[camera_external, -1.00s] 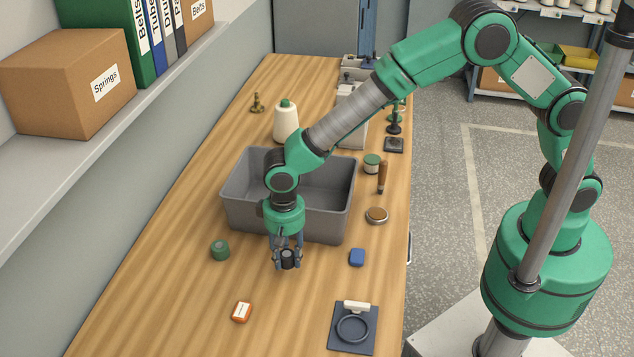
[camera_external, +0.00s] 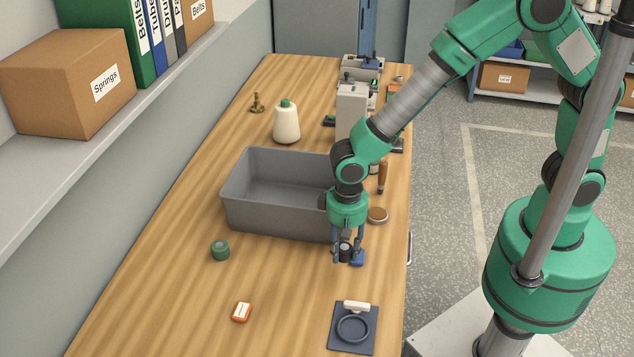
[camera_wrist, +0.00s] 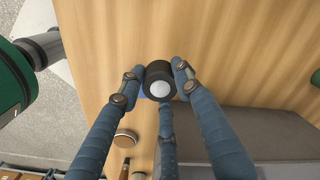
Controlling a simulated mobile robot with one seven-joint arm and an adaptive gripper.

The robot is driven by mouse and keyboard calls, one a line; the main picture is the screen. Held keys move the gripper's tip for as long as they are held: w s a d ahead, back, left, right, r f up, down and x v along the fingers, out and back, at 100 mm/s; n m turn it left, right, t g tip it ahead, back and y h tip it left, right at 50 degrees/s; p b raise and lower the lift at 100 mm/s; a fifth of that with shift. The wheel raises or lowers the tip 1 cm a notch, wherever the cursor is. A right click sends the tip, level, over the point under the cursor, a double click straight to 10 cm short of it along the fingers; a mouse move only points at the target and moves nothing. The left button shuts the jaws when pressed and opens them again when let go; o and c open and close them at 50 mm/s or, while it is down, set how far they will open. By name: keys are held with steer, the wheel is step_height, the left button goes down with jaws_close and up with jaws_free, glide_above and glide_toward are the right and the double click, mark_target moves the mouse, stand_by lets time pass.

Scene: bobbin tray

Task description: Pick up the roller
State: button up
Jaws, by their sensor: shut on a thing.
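The roller (camera_external: 345,250) is a short black cylinder with a pale round end, seen between my fingers in the external view. It also shows in the wrist view (camera_wrist: 158,78), where the blue fingers close on it from both sides. My gripper (camera_wrist: 160,84) is shut on the roller. In the external view my gripper (camera_external: 348,257) is in front of the grey bin's right end, over the right part of the table. How far the roller is above the table is hard to tell.
The grey bin (camera_external: 272,221) stands just behind. A blue block (camera_external: 358,259) is partly hidden at my fingers. A round tin (camera_external: 377,216) and a wooden-handled tool (camera_external: 383,177) lie behind right. A dark ring fixture (camera_external: 335,340) is in front. The front left table is mostly clear.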

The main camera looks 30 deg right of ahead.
mark_target(347, 246)
steer(key=shift+s+d, duration=0.25)
steer(key=shift+d, duration=0.15)
steer(key=shift+r, duration=0.15)
stand_by(0.4)
step_height(347, 246, up, 10)
steer(key=shift+r, duration=0.1)
steer(key=w+d+n+p, duration=0.25)
steer(key=w+p, duration=0.25)
steer(key=w, duration=2)
steer(key=f, duration=0.4)
steer(key=shift+w+d+f, duration=0.15)
steer(key=shift+d+f, duration=0.15)
steer(key=shift+f, duration=3.15)
